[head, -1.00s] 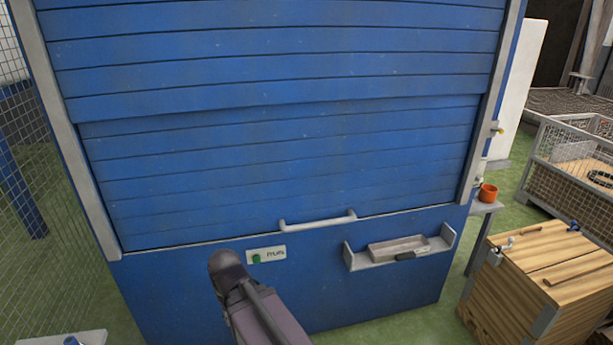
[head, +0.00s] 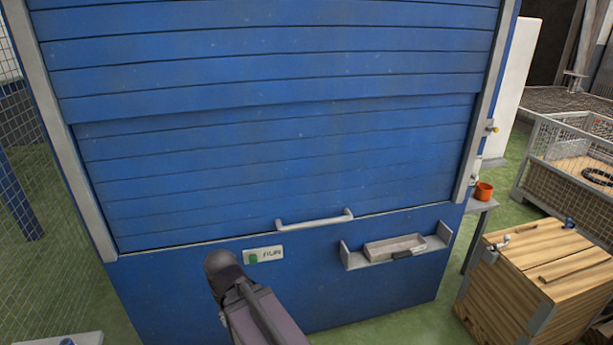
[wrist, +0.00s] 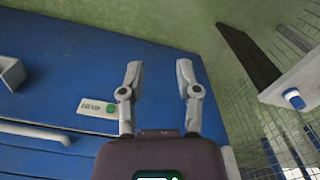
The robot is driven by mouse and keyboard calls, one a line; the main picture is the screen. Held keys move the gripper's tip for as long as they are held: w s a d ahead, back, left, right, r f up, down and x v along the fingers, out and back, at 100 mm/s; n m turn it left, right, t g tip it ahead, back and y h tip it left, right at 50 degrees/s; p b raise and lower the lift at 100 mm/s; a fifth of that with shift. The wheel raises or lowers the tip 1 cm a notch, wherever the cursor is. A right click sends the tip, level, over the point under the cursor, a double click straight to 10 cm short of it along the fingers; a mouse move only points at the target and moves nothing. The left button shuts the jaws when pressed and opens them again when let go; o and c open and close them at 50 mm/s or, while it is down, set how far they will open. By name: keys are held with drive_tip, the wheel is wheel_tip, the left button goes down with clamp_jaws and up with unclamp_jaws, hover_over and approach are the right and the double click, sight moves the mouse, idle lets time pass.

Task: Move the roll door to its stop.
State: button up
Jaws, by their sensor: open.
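The blue slatted roll door (head: 280,150) fills most of the head view, between grey side rails. Its lower edge lies along the top of a blue lower panel, with no gap that I can see. A pale bar handle (head: 315,220) sits at that edge, right of centre. The handle also shows at the left of the wrist view (wrist: 35,131). My gripper (wrist: 159,75) is open and empty in the wrist view, with its fingers apart, to the right of the handle and of a white label (wrist: 98,107). It does not touch the handle. In the head view only my dark arm shows, below the label.
A grey shelf (head: 350,262) holding a shallow tray (head: 395,246) juts from the lower panel. At the right stand a wooden crate (head: 500,300), a small table with an orange cup (head: 483,191), and a mesh bin. Mesh fencing stands at left.

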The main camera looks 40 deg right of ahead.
drive_tip(key=shift+o, duration=0.9)
drive_tip(key=shift+f, duration=0.1)
drive_tip(key=w+d+f+m+t+y+b, duration=0.3)
drive_tip(key=w+d+f+m+y+b, duration=0.15)
drive_tip(key=w+d+b, duration=0.35)
drive_tip(key=m+t+h+b, duration=0.4)
drive_tip(key=m+t+b, duration=0.9)
drive_tip(key=m, duration=0.1)
approach(318, 225)
drive_tip(key=s, duration=0.2)
drive_tip(key=shift+s+d+r, duration=0.15)
drive_tip(key=shift+r, duration=0.2)
drive_tip(key=shift+w, duration=0.2)
drive_tip(key=w+b, duration=0.1)
drive_tip(key=w, duration=0.3)
drive_tip(key=w+f, duration=0.1)
drive_tip(key=w, duration=0.3)
drive_tip(key=w+f+b, duration=0.1)
drive_tip(key=w, duration=0.4)
drive_tip(key=shift+w+a+f+b, duration=0.1)
drive_tip(key=shift+a+f+b, duration=0.15)
drive_tip(key=shift+a+b, duration=0.1)
